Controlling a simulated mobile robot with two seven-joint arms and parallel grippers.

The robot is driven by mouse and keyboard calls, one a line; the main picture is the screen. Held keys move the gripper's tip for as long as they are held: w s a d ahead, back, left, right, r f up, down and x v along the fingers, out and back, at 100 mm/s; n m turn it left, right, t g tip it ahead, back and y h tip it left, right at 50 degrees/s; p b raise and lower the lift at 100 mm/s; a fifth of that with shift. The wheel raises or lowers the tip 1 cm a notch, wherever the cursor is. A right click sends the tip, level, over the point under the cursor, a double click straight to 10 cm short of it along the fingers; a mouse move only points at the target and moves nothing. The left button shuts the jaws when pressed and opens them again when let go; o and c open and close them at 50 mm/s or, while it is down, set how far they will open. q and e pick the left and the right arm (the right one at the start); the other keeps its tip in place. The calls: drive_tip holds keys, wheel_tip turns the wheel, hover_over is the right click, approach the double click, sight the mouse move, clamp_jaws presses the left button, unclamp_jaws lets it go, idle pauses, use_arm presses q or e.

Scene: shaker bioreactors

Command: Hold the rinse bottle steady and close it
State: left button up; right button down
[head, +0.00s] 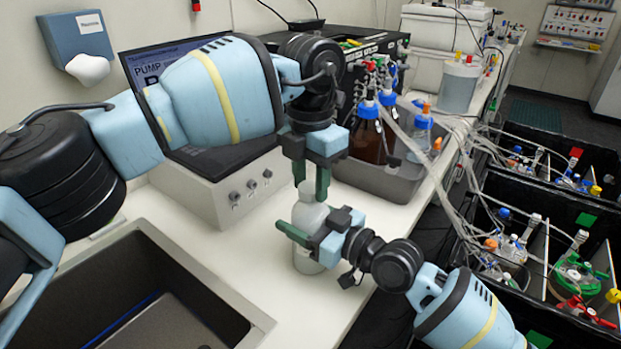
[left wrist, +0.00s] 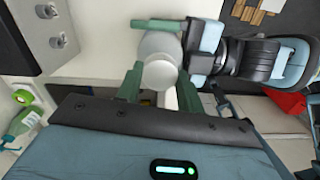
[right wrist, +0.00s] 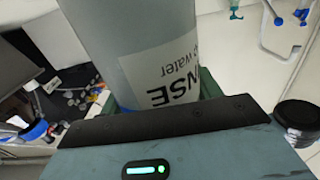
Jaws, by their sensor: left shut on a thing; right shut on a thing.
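The rinse bottle (head: 307,258) stands upright on the white counter in the head view. Its label reading "RINSE" and "water" shows in the right wrist view (right wrist: 170,65). My right gripper (head: 308,236) is shut around the bottle's body from the side. A pale cap (head: 307,189) is at the bottle's top, and its round top shows in the left wrist view (left wrist: 160,74). My left gripper (head: 311,184) points down from above and is shut on the cap. The cap looks in line with the bottle; the fingers partly hide the neck, so I cannot tell how tightly it sits.
A sink (head: 255,325) lies at the front left. A pump unit (head: 228,197) with knobs stands behind the bottle. A grey tray (head: 390,188) with brown, blue-capped bottles is at the back right. Black bins (head: 545,205) with tubing stand to the right.

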use_arm(q)
drive_tip(key=m, duration=1.7)
drive_tip(key=shift+m, duration=0.3)
drive_tip(key=o, duration=1.2)
drive_tip(key=shift+c, duration=0.2)
wheel_tip(320, 180, up, 12)
